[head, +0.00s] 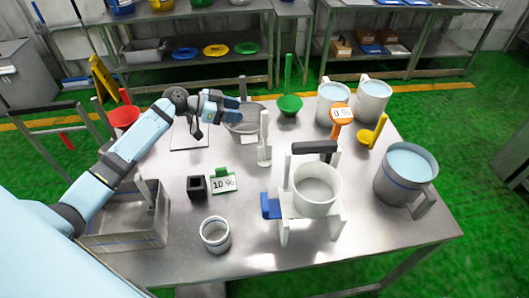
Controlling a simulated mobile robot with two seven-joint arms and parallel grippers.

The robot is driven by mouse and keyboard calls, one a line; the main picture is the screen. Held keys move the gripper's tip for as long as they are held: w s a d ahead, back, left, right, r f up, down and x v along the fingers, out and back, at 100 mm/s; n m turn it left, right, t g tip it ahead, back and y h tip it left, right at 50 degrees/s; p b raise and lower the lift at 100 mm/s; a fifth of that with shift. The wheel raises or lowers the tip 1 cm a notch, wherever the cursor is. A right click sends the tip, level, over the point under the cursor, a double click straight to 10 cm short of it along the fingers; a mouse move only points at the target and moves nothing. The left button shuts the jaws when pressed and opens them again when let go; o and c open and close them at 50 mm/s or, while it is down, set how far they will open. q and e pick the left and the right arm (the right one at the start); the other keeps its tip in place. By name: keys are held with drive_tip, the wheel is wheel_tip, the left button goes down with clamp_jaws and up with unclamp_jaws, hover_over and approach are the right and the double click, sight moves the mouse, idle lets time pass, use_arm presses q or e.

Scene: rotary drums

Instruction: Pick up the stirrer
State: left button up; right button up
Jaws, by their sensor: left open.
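A white upright tool with a slim handle (264,138) stands on the metal table near its middle; it may be the stirrer, but I cannot tell for certain. My left gripper (238,108) reaches over the table from the left, with blue fingers pointing right. It is open and empty, to the left of the white tool and apart from it. A grey mesh bowl (243,127) lies just below and behind the gripper, partly hidden by it. My right gripper does not show.
A drum on a white stand (316,188) is right of centre, with a water-filled pot (405,170) farther right. Green (290,103) and red (124,115) scoops stand behind.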

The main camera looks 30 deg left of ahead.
use_arm(q)
drive_tip(key=p+x, duration=0.1)
drive_tip(key=x, duration=0.2)
drive_tip(key=p+x, duration=0.1)
drive_tip(key=x, duration=0.3)
drive_tip(key=p+x, duration=0.1)
drive_tip(key=x, duration=0.2)
drive_tip(key=shift+w+d+r, duration=0.1)
drive_tip(key=shift+w+d, duration=0.05)
drive_tip(key=shift+d, duration=0.35)
drive_tip(key=shift+w+d+f, duration=0.25)
drive_tip(key=shift+d+f, duration=0.05)
clamp_jaws()
